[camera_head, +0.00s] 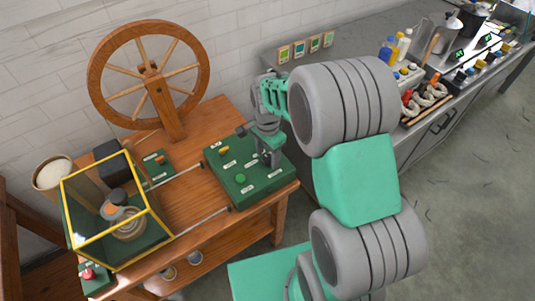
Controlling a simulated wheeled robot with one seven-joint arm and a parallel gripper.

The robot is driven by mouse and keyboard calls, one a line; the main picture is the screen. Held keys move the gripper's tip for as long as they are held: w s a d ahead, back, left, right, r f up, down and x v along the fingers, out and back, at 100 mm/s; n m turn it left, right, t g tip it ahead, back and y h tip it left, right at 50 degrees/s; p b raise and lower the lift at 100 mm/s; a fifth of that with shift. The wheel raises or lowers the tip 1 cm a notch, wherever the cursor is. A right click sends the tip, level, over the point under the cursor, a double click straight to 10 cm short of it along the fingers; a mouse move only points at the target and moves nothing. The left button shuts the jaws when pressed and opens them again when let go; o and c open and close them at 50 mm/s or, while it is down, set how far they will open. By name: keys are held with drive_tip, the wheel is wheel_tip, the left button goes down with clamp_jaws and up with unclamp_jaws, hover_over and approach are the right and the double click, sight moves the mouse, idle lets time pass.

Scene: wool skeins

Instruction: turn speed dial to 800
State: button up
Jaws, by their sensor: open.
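A green control box (225,192) with small white labels lies on the wooden table. It carries a yellow control (224,150) at its upper left and a round green button (240,178) lower down. My gripper (267,158) is open and points down over the right part of the box, with its fingers close to the top face. Whether the fingers touch anything there cannot be told. The speed dial cannot be made out for certain; the gripper covers part of the box top. The labels are too small to read.
A spinning wheel (95,75) stands at the back of the table. A yellow-framed clear case (118,210) stands left, with two metal rods near the box. A red button (88,273) is at front left. A grey counter (270,58) with bottles and skeins runs right.

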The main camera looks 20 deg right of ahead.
sight(267, 157)
wheel_tip(267, 157, up, 8)
drive_tip(key=shift+f, duration=0.1)
idle(0.4)
